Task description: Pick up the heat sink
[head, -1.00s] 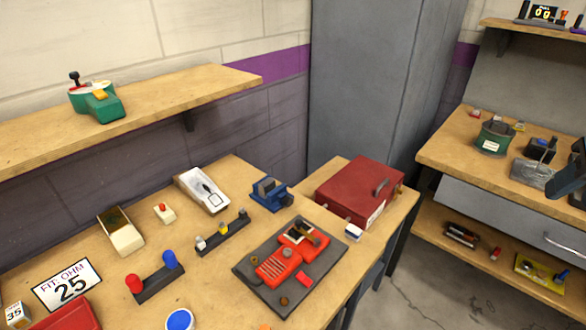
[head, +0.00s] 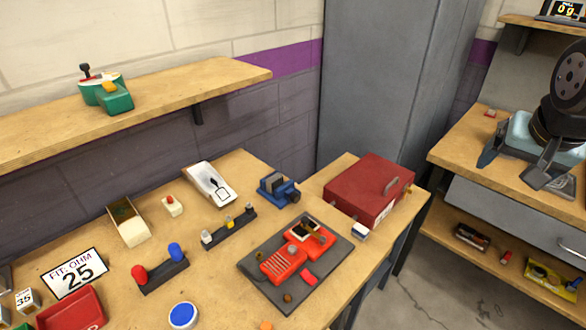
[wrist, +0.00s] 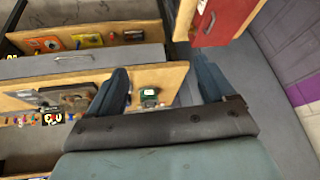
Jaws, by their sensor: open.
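I cannot pick out a heat sink with certainty. A blue vise (head: 279,190) with a dark grey block at its top stands on the left workbench, but I cannot tell whether that block is separate. My gripper (head: 512,172) is open and empty, over the right bench (head: 455,152) in the head view, covering most things there. In the wrist view, my gripper (wrist: 160,72) has its two fingers spread wide. A small green object (wrist: 148,96) shows between them on the bench beyond, and a grey object (wrist: 72,97) lies beside the left finger. Nothing touches the fingers.
A red toolbox (head: 369,190) stands at the left bench's right end. A dark mat (head: 255,275) bears a red device (head: 284,264). A wall shelf (head: 190,88) holds a green device (head: 112,96). The right bench's lower shelf (head: 500,262) holds small items. A gap separates the benches.

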